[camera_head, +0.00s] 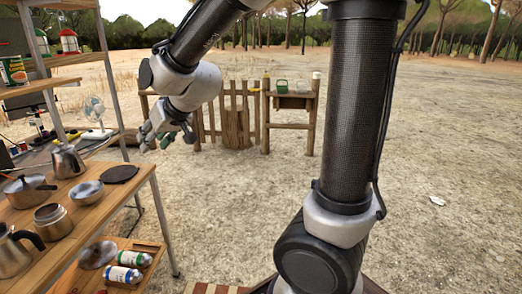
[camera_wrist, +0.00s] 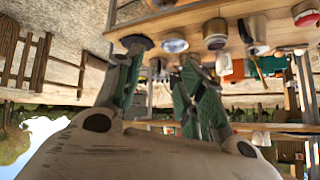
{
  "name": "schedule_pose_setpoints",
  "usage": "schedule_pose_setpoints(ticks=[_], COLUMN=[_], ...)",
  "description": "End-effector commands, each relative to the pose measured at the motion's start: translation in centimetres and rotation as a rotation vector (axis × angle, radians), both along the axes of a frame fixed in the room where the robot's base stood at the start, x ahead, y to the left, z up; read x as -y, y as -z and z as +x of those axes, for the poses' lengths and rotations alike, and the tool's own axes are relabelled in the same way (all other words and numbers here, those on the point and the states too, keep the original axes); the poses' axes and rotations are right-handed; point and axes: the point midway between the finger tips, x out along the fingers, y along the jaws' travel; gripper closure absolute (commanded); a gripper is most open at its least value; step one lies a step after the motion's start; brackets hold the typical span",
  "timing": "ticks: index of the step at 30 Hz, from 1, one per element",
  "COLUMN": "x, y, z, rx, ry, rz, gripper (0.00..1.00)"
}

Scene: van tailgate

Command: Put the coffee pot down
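My gripper (camera_head: 158,138) is held in the air to the right of the wooden table in the head view. In the wrist view my gripper (camera_wrist: 157,72) has its two fingers spread wide, with nothing between them. A steel pot with a black handle (camera_head: 14,254) stands upright at the table's near left. A steel kettle-like pot (camera_head: 67,161) stands at its far end. I cannot tell which of these is the coffee pot. Both are apart from my gripper.
The wooden table (camera_head: 108,202) also holds a lidded saucepan (camera_head: 28,190), an open metal pot (camera_head: 52,222), a bowl (camera_head: 87,191) and a dark round mat (camera_head: 119,174). Bottles (camera_head: 123,274) lie on a lower shelf. A metal shelf post (camera_head: 110,80) stands left of my gripper. Open ground lies right.

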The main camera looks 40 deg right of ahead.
Motion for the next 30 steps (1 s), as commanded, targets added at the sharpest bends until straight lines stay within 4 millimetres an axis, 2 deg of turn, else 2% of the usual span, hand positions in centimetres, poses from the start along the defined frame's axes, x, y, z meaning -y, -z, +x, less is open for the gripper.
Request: schedule_pose_setpoints(ticks=[1,3,5,6,9,13,15,18,30], x=[3.6,7.9,11.2,13.1,16.8,19.5,20.1,20.4,20.3], y=[-1.3,-1.9,-2.2,-2.2,-1.9,-1.4,-1.2,-1.1,-1.1], z=[-2.8,-7.2,-11.1,-13.7,-19.4,-24.5,-25.9,-26.7,-26.6], rx=[-0.034,-0.104,-0.164,-0.201,-0.288,-0.366,-0.389,-0.403,-0.402], ry=[0.021,0.045,0.073,0.093,0.147,0.201,0.217,0.225,0.222], rz=[-0.023,-0.067,-0.105,-0.130,-0.183,-0.228,-0.239,-0.246,-0.245], gripper=[0.61,0.61,0.61,0.61,0.61,0.61,0.61,0.61,0.61])
